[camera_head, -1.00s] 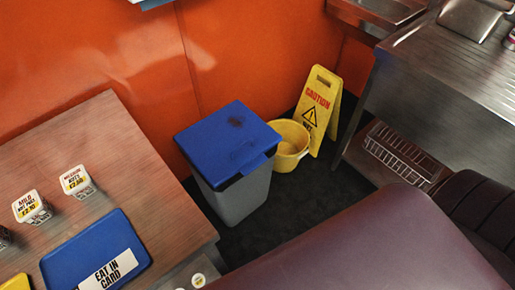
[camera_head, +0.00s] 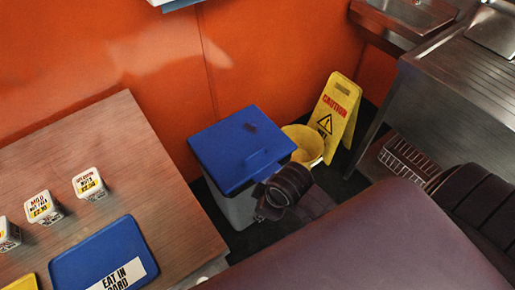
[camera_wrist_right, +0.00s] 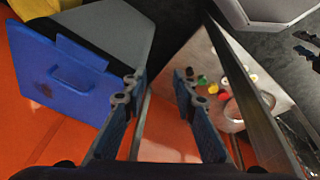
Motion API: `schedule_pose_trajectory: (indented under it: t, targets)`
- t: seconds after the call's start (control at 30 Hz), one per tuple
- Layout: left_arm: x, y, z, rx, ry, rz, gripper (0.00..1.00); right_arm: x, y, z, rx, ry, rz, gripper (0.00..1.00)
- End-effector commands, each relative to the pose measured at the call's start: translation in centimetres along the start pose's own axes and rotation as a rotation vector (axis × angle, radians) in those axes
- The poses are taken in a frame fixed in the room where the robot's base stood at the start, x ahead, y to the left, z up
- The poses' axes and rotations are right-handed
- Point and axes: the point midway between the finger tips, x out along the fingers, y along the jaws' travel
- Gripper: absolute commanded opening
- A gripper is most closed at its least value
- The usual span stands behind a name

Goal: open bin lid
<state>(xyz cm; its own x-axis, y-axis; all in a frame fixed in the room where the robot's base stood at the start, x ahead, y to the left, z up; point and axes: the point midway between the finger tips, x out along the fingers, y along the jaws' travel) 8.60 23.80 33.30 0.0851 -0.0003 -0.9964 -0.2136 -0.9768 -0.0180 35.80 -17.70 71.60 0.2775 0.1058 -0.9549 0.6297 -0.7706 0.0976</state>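The bin (camera_head: 232,208) is grey with a flat blue lid (camera_head: 238,146) that lies shut on top. The lid has a dark smudge and a raised tab on its front edge. My right arm's dark wrist is in front of the bin in the head view and hides part of its front and right side. In the right wrist view the blue lid (camera_wrist_right: 65,95) is at the left, with its tab facing the upper right. My right gripper (camera_wrist_right: 157,84) is open and empty, with the lid to the left of its fingers, apart from them.
A yellow bucket (camera_head: 308,143) and a yellow caution sign (camera_head: 336,115) stand right of the bin. A wooden table (camera_head: 130,150) with tubs and a blue tray (camera_head: 65,262) is at left. A maroon seat (camera_head: 370,245) fills the front. An orange wall (camera_head: 270,50) is behind.

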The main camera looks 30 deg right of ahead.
Motion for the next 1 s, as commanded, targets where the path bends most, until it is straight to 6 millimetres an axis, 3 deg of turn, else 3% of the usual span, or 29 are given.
schedule_pose_trajectory:
  t: [0.17,0.27,0.4,0.6,0.7,0.87,1.0]
  targets:
    - [0.0,-0.1,-1.0,0.0,0.015,-0.001,0.4,1.8,3.0,-2.9,-0.264,-0.008,-0.017,0.26]
    - [0.0,-0.1,-1.0,0.0,0.015,-0.001,0.4,3.0,5.8,-4.5,-0.441,-0.024,-0.026,0.26]
    - [0.0,0.0,-0.9,0.0,0.014,0.0,0.4,4.0,11.0,-6.4,-0.679,-0.057,-0.038,0.26]
    - [0.0,0.2,-0.8,-0.001,0.011,0.002,0.4,3.5,18.1,-7.9,-0.905,-0.096,-0.049,0.26]
    - [0.0,0.2,-0.7,-0.001,0.01,0.003,0.4,3.0,20.4,-8.2,-0.967,-0.106,-0.052,0.26]
    - [0.0,0.3,-0.5,-0.001,0.007,0.003,0.4,2.8,22.1,-8.4,-1.011,-0.111,-0.056,0.26]
    - [0.1,0.3,-0.4,-0.001,0.006,0.003,0.4,4.2,22.1,-8.2,-1.015,-0.111,-0.06,0.26]
